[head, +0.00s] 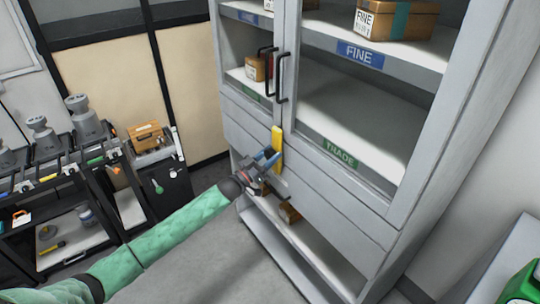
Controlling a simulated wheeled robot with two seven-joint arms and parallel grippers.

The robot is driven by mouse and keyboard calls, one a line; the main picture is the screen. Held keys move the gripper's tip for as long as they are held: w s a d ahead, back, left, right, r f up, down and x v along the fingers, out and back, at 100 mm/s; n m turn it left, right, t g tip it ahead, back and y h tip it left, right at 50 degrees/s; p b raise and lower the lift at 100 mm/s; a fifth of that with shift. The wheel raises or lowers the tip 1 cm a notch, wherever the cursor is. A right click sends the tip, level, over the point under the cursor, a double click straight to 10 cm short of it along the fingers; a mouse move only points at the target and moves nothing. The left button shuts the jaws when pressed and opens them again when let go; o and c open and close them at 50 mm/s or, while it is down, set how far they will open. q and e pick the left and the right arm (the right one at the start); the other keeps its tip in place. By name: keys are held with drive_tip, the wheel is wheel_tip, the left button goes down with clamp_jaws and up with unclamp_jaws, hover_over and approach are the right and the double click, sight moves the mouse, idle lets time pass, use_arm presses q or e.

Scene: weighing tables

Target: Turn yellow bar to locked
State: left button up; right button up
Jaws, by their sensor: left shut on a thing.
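The yellow bar (277,138) is on the front of the grey cabinet (340,188), just below where the two glass doors meet. It stands close to upright. My left gripper (275,158) comes in from the lower left and is shut on the lower part of the yellow bar. Its fingers hide part of the bar. Two dark door handles (281,77) sit above the bar. My right gripper is not in view.
Shelves behind the doors hold boxes, with a blue FINE label (361,54) and a green TRADE label (340,152). An open lower shelf (300,239) holds brown boxes. A black rack with metal weights (86,119) stands left. Floor between is clear.

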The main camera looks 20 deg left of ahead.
use_arm(q)
drive_tip(key=shift+n, duration=0.3)
drive_tip(key=o, duration=1.2)
drive_tip(key=shift+c, duration=0.2)
drive_tip(key=shift+o, duration=0.9)
